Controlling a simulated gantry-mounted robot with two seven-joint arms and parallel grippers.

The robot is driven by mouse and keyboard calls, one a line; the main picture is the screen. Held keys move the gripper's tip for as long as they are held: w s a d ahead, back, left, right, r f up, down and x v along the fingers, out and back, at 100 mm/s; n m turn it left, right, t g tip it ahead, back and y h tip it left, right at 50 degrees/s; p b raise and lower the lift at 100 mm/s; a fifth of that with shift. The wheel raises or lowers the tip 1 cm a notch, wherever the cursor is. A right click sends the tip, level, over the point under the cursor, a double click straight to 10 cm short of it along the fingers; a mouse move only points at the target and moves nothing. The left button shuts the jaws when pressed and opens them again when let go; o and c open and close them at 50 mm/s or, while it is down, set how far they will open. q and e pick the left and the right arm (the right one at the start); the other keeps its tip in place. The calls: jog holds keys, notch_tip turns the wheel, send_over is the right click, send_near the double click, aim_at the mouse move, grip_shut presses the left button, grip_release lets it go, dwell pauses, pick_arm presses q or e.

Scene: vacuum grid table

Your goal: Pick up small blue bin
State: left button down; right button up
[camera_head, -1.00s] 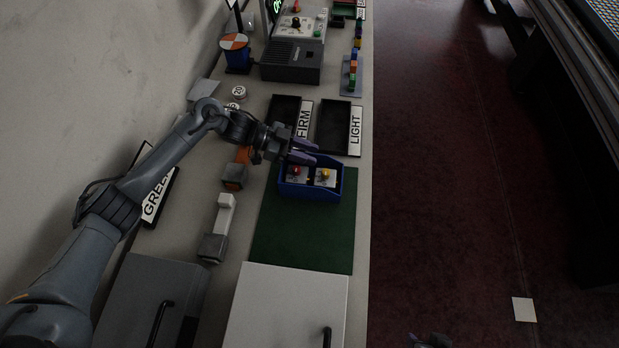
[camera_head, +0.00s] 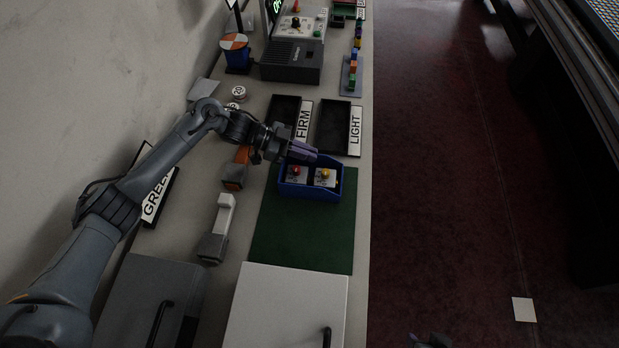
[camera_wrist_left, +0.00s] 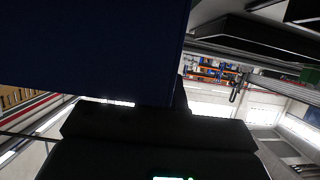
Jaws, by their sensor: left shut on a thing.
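The small blue bin (camera_head: 309,192) sits on the far end of the green mat, upright. Inside it are a block with a red button (camera_head: 296,171) and a block with a yellow button (camera_head: 325,174). My left gripper (camera_head: 303,151) is shut on the bin's far wall, its fingers covering part of that rim. In the left wrist view the dark blue wall of the bin (camera_wrist_left: 85,45) fills the upper left, close to the camera. A small dark part at the bottom edge of the head view may be my right gripper; its fingers cannot be made out.
Black trays labelled FIRM (camera_head: 283,112) and LIGHT (camera_head: 333,125) lie just beyond the bin. The green mat (camera_head: 300,235) is clear towards the white box (camera_head: 287,308). An orange-and-grey block (camera_head: 236,172) and a white-and-grey one (camera_head: 220,225) stand left. The table edge is close right.

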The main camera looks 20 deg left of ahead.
pick_arm(q)
jog(key=shift+r, duration=0.2)
dwell(0.7)
jog(key=shift+r+p, duration=0.35)
jog(key=shift+r, duration=1.2)
jog(key=w+d+r+n+t+p, duration=0.2)
jog(key=w+d+r+t+p, duration=0.1)
jog(key=w+d+r+p, duration=0.75)
jog(key=s+a+r+n+t+y+p, duration=0.2)
jog(key=s+a+r+n+y+p, duration=0.2)
jog(key=s+p, duration=0.3)
jog(key=s+a+r+n+t+y+p, duration=0.2)
jog(key=s+a+r+n+y+p, duration=0.2)
jog(key=s+r+p, duration=0.2)
jog(key=s+a+r+n+t+y+p, duration=0.3)
jog(key=s+a+r+n+y+p, duration=0.1)
jog(key=s+p, duration=0.6)
jog(key=shift+s+r+n+y+p, duration=0.25)
jog(key=shift+r+n+y+p, duration=0.25)
jog(key=shift+r, duration=0.35)
